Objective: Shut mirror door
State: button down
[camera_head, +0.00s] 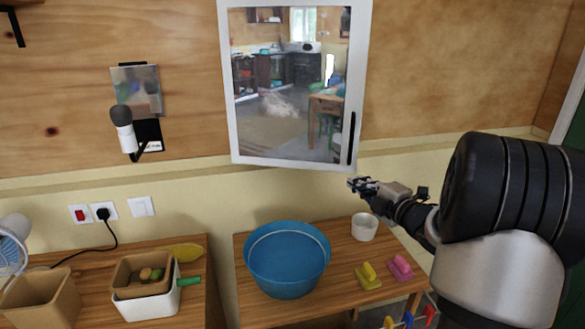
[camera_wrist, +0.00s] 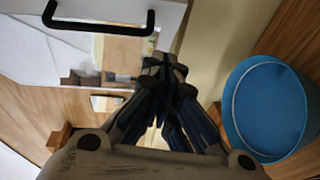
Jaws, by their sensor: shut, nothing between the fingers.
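The mirror door (camera_head: 226,100) is a white-framed mirror on the plywood wall, with a black vertical handle (camera_head: 351,138) at its lower right. Its bottom edge slopes against the line of the wall trim, so the handle side appears to stand out from the wall, ajar. My gripper (camera_head: 359,184) is shut and empty, just below and right of the door's lower right corner. In the wrist view, my gripper (camera_wrist: 165,65) is beside the white door frame (camera_wrist: 172,22), with the handle (camera_wrist: 100,28) to its upper left. I cannot tell whether it touches the door.
Below the door, a wooden table (camera_head: 330,262) holds a blue basin (camera_head: 287,270), a white cup (camera_head: 364,227), and yellow (camera_head: 368,277) and pink (camera_head: 401,268) items. A wall lamp (camera_head: 123,130) is left of the door. The wall right of the door is clear.

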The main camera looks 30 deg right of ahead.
jog(key=s+d+f+n+t+y, duration=0.1)
jog(key=s+d+f+n+y, duration=0.1)
jog(key=s+f+n, duration=0.15)
jog(key=shift+m+y, duration=0.35)
jog(key=shift+y, duration=0.05)
jog(key=w, duration=0.4)
jog(key=w+b, duration=0.1)
jog(key=w, duration=0.7)
jog(key=shift+w+d+r+b, duration=0.15)
jog(key=shift+d+r+b, duration=0.1)
jog(key=shift+d+b, duration=0.15)
jog(key=shift+w, duration=0.1)
